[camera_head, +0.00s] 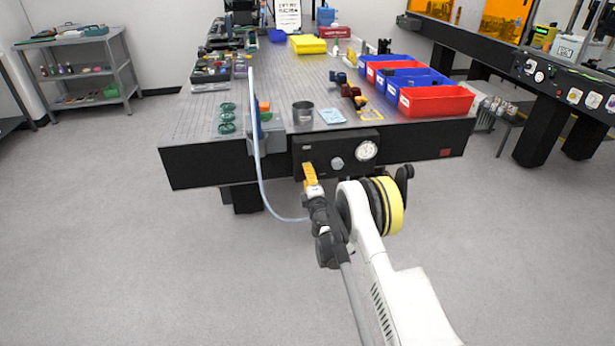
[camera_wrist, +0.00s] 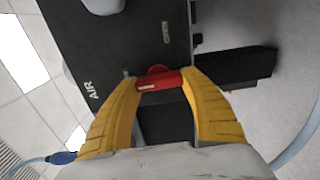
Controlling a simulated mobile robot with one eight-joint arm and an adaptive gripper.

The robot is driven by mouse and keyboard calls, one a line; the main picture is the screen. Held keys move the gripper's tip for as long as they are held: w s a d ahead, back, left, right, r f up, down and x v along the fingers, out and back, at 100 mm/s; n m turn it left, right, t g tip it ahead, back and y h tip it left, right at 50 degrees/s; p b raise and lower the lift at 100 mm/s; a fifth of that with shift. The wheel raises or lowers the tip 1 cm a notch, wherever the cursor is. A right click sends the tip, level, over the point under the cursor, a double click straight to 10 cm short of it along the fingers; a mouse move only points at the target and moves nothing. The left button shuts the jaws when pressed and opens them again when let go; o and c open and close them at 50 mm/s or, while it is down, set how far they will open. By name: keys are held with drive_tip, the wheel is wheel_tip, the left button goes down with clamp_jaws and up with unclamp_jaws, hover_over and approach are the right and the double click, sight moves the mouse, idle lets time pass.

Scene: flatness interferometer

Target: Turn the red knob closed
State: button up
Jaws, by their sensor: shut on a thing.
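The red knob (camera_wrist: 160,82) is in the wrist view, on a black panel (camera_wrist: 125,45) marked "AIR". It has a red bar with a small pale mark on it. My gripper (camera_wrist: 157,77) has its two yellow fingers on either side of the bar, shut on it. In the head view my gripper (camera_head: 310,174) is at the lower left of the black panel (camera_head: 318,146) on the front of the table. There the knob is hidden behind the fingers.
A round gauge (camera_head: 366,150) and a grey knob (camera_head: 337,163) are on the panel to the right. A pale hose (camera_head: 259,170) hangs at the left. Red and blue bins (camera_head: 437,102) stand on the table (camera_head: 215,165). The floor in front is clear.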

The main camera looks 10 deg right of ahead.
drive_tip(key=o, duration=1.2)
drive_tip(key=s, duration=0.7)
drive_tip(key=shift+s, duration=0.25)
